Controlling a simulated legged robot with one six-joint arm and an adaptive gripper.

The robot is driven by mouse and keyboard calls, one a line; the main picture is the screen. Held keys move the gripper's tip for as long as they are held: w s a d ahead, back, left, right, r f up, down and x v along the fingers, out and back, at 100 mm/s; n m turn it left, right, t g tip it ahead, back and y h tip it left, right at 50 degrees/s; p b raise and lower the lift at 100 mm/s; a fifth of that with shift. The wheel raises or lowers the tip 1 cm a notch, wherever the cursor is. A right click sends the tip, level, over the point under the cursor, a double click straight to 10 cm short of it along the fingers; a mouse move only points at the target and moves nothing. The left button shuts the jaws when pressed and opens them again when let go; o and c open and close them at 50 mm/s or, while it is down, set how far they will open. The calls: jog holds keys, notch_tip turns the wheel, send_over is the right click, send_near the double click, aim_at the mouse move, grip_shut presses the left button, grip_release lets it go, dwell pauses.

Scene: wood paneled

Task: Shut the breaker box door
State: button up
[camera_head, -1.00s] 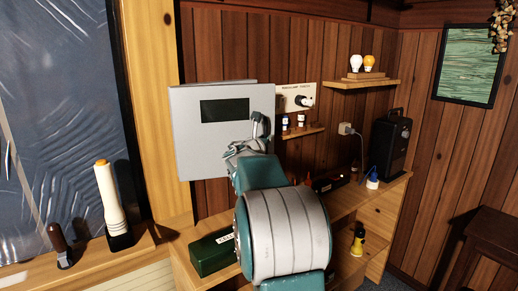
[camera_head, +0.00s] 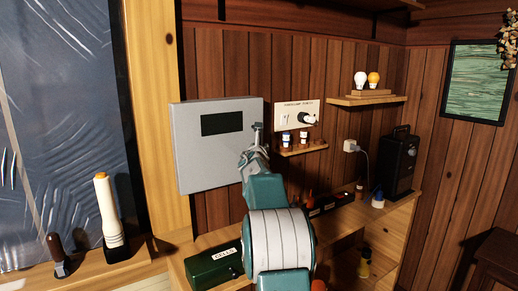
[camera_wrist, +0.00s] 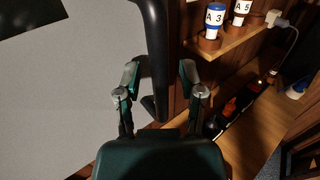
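The breaker box door (camera_head: 190,150) is a pale grey panel with a dark window (camera_head: 222,123), on the wood wall at left centre. It lies close to flat over its box; I cannot tell whether any gap remains. My gripper (camera_head: 256,146) is at the door's right edge, beside the handle (camera_head: 258,130). In the wrist view, the door (camera_wrist: 70,90) fills the left side. The dark handle (camera_wrist: 157,50) runs down between my spread fingertips (camera_wrist: 160,72), nearer the left one. My gripper looks open; whether a finger touches the handle is unclear.
A small shelf (camera_head: 303,149) with labelled bottles sits just right of my gripper. Below is a wooden bench (camera_head: 340,220) with a green box (camera_head: 213,263) and a black device (camera_head: 400,165). A white flashlight (camera_head: 109,210) stands on the left sill.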

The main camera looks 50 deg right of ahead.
jog(key=shift+s, duration=0.1)
jog(key=v, duration=1.2)
dwell(0.5)
jog(key=s+a+m+g, duration=0.3)
jog(key=s+a+m, duration=0.5)
jog(key=a+m, duration=0.6)
jog(key=s+a+f+m+g+y, duration=0.1)
jog(key=s+a+f+m+y, duration=0.3)
jog(key=a, duration=0.5)
jog(key=s+a+f+m+g+y, duration=0.1)
jog(key=s+a+f+m+y, duration=0.3)
jog(key=s+a+f, duration=0.3)
jog(key=s+a+f+m+g+y, duration=0.1)
jog(key=s+a+f+m+y, duration=0.3)
jog(key=s+a, duration=0.4)
jog(key=a+f+y, duration=0.1)
jog(key=a, duration=0.4)
jog(key=shift+f+y, duration=0.2)
jog(key=shift+y, duration=0.2)
